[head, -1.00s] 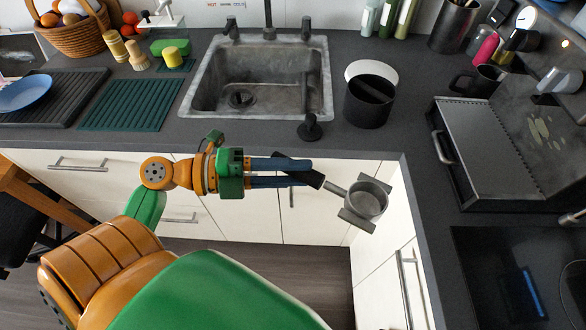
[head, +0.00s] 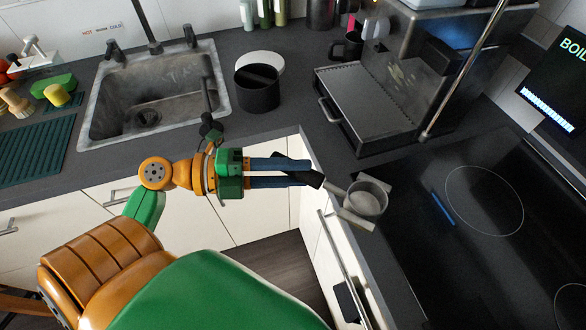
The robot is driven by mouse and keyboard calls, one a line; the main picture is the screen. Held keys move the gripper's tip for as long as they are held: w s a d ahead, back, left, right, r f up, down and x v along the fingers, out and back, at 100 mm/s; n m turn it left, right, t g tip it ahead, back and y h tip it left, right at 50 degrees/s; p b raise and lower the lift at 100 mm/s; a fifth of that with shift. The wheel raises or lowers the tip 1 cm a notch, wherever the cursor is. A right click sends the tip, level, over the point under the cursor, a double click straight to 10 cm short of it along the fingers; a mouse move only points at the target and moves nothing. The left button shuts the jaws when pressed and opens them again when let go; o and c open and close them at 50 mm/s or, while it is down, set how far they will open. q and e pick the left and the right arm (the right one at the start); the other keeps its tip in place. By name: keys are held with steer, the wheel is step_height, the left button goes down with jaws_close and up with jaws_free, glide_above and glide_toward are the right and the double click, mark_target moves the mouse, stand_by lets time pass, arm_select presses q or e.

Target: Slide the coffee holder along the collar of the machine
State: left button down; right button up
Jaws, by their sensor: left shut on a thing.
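The coffee holder (head: 367,199) is a grey metal cup with side lugs and a black handle. My left gripper (head: 308,172) is shut on the black handle, with the cup beyond the fingertips on the right. The holder is held over the counter's front edge, apart from the machine. The metal coffee machine (head: 392,62) stands at the upper right, with its flat drip tray (head: 360,97) in front. I cannot make out the collar clearly under the machine's head. My right gripper is not in view.
A black cylindrical bin (head: 257,92) stands between the sink (head: 150,100) and the machine. A black cooktop (head: 480,215) lies at the right. A thin metal wand (head: 462,75) hangs at the machine's right side.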

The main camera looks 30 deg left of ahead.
arm_select(q)
steer(key=shift+w+d+r, duration=0.1)
steer(key=shift+w+d, duration=0.05)
steer(key=shift+d, duration=0.1)
steer(key=w+a+r+n+t+y+b, duration=0.1)
steer(key=w+a+n+t+y+b, duration=0.4)
steer(key=w+a, duration=0.45)
steer(key=a+r+n+t+y+b, duration=0.2)
steer(key=a+r+n+y+b, duration=0.1)
steer(key=a+r+y, duration=0.4)
steer(key=a+r+n, duration=0.1)
steer(key=a+r, duration=0.2)
steer(key=shift+w+a+r+n, duration=0.2)
steer(key=shift+w+n, duration=0.1)
steer(key=shift+n, duration=0.1)
